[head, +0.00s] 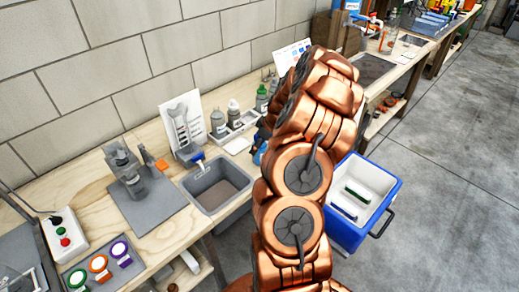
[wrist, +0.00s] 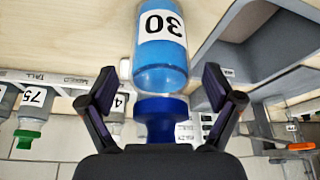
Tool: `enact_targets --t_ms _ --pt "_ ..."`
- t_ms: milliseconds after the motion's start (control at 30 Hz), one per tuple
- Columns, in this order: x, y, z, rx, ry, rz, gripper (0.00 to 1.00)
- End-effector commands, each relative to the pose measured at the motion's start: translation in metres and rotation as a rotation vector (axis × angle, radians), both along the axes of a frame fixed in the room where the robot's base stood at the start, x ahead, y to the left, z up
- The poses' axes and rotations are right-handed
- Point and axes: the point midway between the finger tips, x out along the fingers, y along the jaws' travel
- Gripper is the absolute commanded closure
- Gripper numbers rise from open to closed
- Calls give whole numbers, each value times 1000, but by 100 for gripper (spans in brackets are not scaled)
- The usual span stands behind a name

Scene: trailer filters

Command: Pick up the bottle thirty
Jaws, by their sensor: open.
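Bottle thirty (wrist: 162,62) is a clear bottle of blue liquid with a dark blue cap and a white label reading 30. It is upside down in the wrist view, standing on the wooden bench. My gripper (wrist: 158,92) is open, with one finger on each side of the bottle's cap and lower picture part. There is a gap on both sides, and I see no contact. In the head view my arm hides the gripper. A small blue patch beside the arm may be the bottle, but I cannot tell.
Other bottles stand in a labelled white rack (head: 236,130) along the wall. A grey sink (head: 217,187) is set in the bench, left of my arm. A blue-and-white cooler (head: 383,178) stands open on the right. Bare floor lies beyond it.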

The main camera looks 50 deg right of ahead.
Motion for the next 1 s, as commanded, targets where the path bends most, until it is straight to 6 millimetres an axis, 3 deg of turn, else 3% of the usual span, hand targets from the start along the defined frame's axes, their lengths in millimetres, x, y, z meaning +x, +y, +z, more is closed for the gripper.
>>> enact_targets --t_ms 233,1000 --pt "0 0 -2 0 0 -1 11" --pt "0 0 -1 1 1 -1 91"
